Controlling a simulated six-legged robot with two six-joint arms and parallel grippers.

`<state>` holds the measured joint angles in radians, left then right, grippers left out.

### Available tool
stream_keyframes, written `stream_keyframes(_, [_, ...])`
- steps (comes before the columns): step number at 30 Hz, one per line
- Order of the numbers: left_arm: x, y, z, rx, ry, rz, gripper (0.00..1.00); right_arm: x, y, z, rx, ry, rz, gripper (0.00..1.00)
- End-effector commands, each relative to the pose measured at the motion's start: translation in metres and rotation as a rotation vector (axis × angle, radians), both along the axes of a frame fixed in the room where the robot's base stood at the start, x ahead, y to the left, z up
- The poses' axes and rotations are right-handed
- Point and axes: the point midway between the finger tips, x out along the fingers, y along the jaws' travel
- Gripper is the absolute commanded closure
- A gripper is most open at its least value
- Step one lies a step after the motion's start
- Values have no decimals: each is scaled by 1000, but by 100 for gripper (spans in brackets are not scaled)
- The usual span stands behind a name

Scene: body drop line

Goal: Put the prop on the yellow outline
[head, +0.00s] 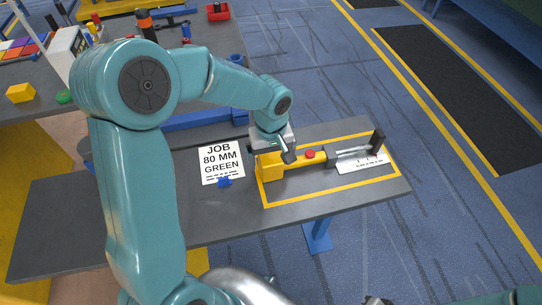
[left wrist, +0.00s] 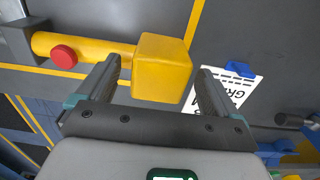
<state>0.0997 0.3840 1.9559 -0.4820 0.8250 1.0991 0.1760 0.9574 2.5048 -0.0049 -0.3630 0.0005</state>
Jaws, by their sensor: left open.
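The prop (head: 294,160) lies along the grey table with its yellow block at the left, a red button in the middle and a grey rod to a black end at the right. It lies mostly within the yellow outline (head: 330,191); its block overlaps the outline's left line in the head view. My left gripper (head: 287,148) is open just above the block end. In the left wrist view, the prop's yellow block (left wrist: 162,68) shows between the spread fingers, with no clear contact. A dark part at the bottom edge of the head view may be my right gripper.
A white card (head: 221,160) reading "JOB 80 MM GREEN" lies left of the outline, with a blue clip. A white scale plate (head: 358,165) lies beside the prop's rod. The table's right edge is close to the outline. A yellow block (head: 19,93) sits at the far left.

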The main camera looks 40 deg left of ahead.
Motion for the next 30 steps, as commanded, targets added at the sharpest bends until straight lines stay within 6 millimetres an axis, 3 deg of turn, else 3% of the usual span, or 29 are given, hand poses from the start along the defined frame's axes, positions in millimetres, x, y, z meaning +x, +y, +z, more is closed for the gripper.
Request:
stream_keyframes(15, [1, 0, 104, 0, -5, 0, 6, 0, 0, 5, 0, 0, 0, 100])
stream_keyframes(21, [0, 0, 118, -1, -2, 0, 6, 0, 0, 6, 0, 0, 0, 100])
stream_keyframes(30, [0, 0, 118, 0, -1, 0, 6, 0, 0, 6, 0, 0, 0, 100])
